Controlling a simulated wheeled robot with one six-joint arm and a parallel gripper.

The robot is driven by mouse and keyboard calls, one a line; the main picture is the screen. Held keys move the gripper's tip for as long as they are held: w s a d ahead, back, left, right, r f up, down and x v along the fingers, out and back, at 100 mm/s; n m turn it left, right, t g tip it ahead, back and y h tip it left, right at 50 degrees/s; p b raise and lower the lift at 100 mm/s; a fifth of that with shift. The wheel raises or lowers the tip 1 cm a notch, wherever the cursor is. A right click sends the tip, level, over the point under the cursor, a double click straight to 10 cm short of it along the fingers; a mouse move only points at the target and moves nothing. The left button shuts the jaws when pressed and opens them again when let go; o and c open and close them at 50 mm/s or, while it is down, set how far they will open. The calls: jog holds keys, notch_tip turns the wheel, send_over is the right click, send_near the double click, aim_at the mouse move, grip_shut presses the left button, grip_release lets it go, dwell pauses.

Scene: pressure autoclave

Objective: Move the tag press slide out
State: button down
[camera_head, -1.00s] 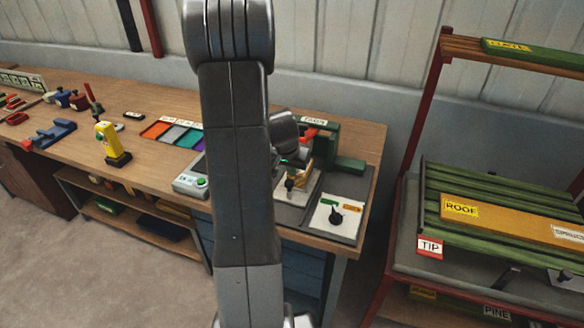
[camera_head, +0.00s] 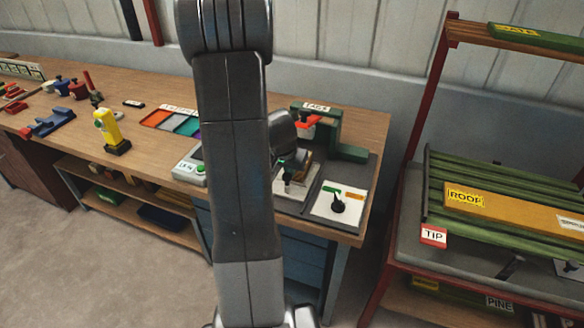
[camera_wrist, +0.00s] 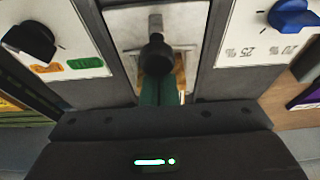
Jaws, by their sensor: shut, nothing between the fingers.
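The tag press (camera_head: 328,133) is a green frame with a TAGS sign and a red part, at the bench's right end. In front of it lies a pale slide plate with a black knob (camera_head: 287,175). The wrist view shows the knob (camera_wrist: 155,55) standing upright on the metallic plate (camera_wrist: 178,28), in a channel between two panels. My gripper (camera_head: 299,160) is shut and empty, low over the press, close to the knob. Whether it touches the knob I cannot tell.
A white panel with a black dial (camera_head: 338,203) lies right of the slide. In the wrist view, another panel has a blue dial (camera_wrist: 292,14). A red rack (camera_head: 401,207) with green slats stands right of the bench.

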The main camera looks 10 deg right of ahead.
jog(key=shift+s+a+b, duration=0.65)
jog(key=shift+s+a, duration=0.05)
jog(key=shift+s, duration=0.3)
jog(key=shift+s+a+b, duration=0.7)
jog(key=shift+s, duration=0.35)
jog(key=shift+s+a+b, duration=0.65)
jog(key=shift+s+a, duration=0.05)
jog(key=shift+s, duration=0.45)
jog(key=shift+s+f, duration=0.15)
jog(key=shift+w+d+r+p, duration=0.2)
jog(key=shift+w+r+p, duration=0.3)
jog(key=shift+r, duration=0.25)
notch_tip(320, 180, up, 7)
jog(key=p, duration=0.4)
jog(key=shift+f, duration=0.25)
